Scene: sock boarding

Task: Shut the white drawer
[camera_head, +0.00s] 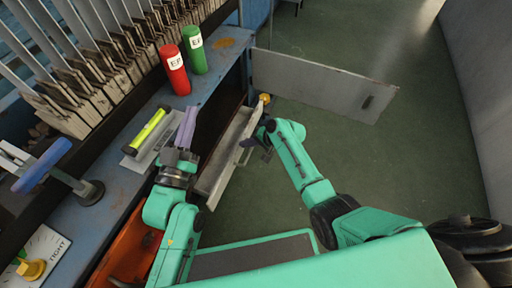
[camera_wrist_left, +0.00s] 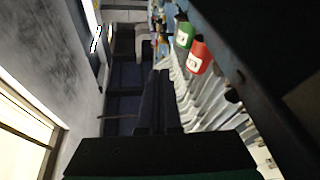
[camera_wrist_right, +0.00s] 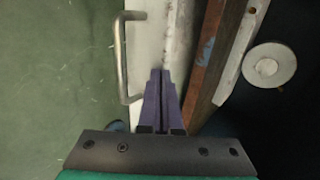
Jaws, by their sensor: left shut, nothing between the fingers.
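The white drawer (camera_head: 229,162) sticks out from the blue workbench (camera_head: 113,200), with a dark gap between them in the head view. Its pale front (camera_wrist_right: 150,36) and metal bar handle (camera_wrist_right: 122,60) show in the right wrist view. My right gripper (camera_wrist_right: 162,74) looks shut, with its purple fingers together over the drawer front, right of the handle; I cannot tell whether they touch it. It also shows by the drawer in the head view (camera_head: 262,140). My left gripper (camera_head: 187,127) is shut and empty above the bench, left of the drawer.
A pale door panel (camera_head: 322,84) stands open beyond the drawer. Red (camera_head: 175,70) and green (camera_head: 194,50) cylinders stand on the bench. A yellow-green cylinder (camera_head: 148,128) lies near my left gripper. An orange open drawer (camera_head: 125,250) is below left. Green floor (camera_head: 400,165) is clear at right.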

